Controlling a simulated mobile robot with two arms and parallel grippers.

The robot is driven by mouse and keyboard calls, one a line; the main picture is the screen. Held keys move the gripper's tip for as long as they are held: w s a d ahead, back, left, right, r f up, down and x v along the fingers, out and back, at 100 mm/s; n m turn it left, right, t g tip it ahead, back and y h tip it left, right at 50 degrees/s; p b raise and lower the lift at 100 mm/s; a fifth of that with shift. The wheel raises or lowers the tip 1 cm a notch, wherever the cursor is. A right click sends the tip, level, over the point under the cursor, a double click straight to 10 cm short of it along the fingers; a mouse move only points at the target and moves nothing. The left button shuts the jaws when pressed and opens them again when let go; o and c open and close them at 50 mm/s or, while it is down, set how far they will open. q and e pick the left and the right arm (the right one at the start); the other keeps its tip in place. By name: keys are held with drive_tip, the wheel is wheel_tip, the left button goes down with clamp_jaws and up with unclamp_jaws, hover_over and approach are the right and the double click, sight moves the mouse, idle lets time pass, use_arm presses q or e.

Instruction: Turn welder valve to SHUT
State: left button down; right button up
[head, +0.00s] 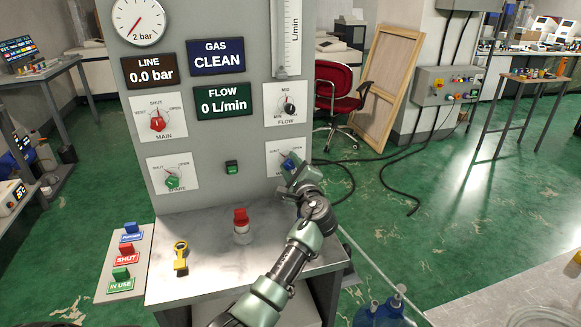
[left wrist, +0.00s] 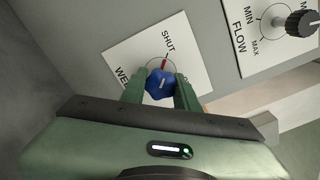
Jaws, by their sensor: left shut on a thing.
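The welder valve is a blue knob (left wrist: 160,84) on a white plate (left wrist: 195,68) marked SHUT. The rest of its lettering is partly covered by my fingers. My left gripper (left wrist: 160,92) is shut on the blue knob, one green finger on each side. A red mark at the knob's edge points toward the word SHUT in the left wrist view. In the head view my left gripper (head: 291,167) covers most of the knob at the panel's lower right. My right gripper is not in view.
The grey panel also bears a red MAIN knob (head: 157,122), a green SPARE knob (head: 172,181) and a black FLOW knob (head: 289,107). On the bench below are a red-capped item (head: 241,222) and a yellow tag (head: 181,257). A hose runs at the right.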

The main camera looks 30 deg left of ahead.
use_arm(q)
drive_tip(key=c, duration=1.1)
unclamp_jaws()
drive_tip(key=shift+o, duration=0.2)
drive_tip(key=b+v, duration=0.1)
drive_tip(key=v, duration=0.7)
drive_tip(key=shift+a, duration=0.1)
